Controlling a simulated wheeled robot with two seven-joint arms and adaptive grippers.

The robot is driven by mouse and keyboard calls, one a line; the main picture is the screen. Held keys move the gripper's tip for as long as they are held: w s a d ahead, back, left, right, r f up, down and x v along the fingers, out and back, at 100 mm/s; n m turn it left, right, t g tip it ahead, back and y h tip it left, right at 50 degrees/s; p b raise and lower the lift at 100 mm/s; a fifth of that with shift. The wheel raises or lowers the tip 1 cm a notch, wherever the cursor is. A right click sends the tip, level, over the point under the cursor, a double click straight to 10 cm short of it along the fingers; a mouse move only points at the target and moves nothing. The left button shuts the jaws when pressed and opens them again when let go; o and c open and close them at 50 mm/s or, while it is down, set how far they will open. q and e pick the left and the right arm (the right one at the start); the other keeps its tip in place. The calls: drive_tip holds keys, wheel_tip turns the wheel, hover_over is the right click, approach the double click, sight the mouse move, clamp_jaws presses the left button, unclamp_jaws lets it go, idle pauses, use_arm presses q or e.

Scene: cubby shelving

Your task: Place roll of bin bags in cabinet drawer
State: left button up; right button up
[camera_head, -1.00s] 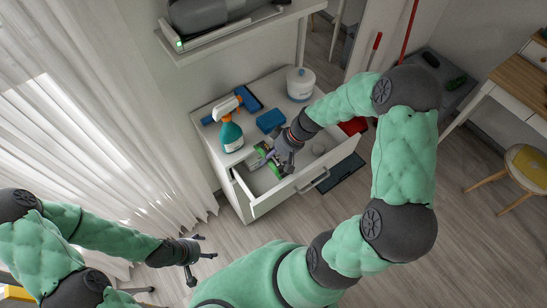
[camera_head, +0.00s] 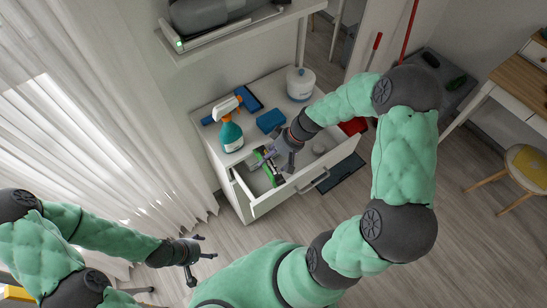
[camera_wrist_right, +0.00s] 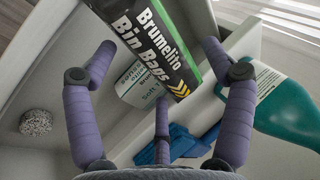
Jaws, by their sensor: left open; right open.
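The roll of bin bags (camera_head: 268,172), green and black in the head view, is in the open cabinet drawer (camera_head: 291,189) towards its left end. In the right wrist view the roll (camera_wrist_right: 153,40) shows its "Brumelito Bin Bags" label and lies tilted between my spread fingers. My right gripper (camera_head: 279,163) reaches down into the drawer and is open around the roll; its fingers (camera_wrist_right: 160,55) stand apart from the label. I cannot tell what the roll rests on. My left gripper (camera_head: 196,262) is open and empty, low at the left, away from the cabinet.
A round grey scrubber (camera_wrist_right: 36,122) and a white labelled container (camera_wrist_right: 143,85) also show in the wrist view. On the cabinet top stand a teal spray bottle (camera_head: 231,133), a blue sponge (camera_head: 271,121) and a white tub (camera_head: 300,84). A shelf (camera_head: 235,33) overhangs behind.

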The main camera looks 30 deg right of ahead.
use_arm(q)
wheel_tip(320, 180, up, 3)
drive_tip(key=p, duration=0.2)
drive_tip(key=shift+r+p, duration=0.2)
drive_tip(key=shift+p, duration=0.2)
use_arm(e)
drive_tip(key=v, duration=1.2)
drive_tip(key=shift+r, duration=0.35)
use_arm(q)
drive_tip(key=shift+s, duration=0.1)
use_arm(e)
drive_tip(key=shift+s+f, duration=0.1)
drive_tip(key=shift+s, duration=0.05)
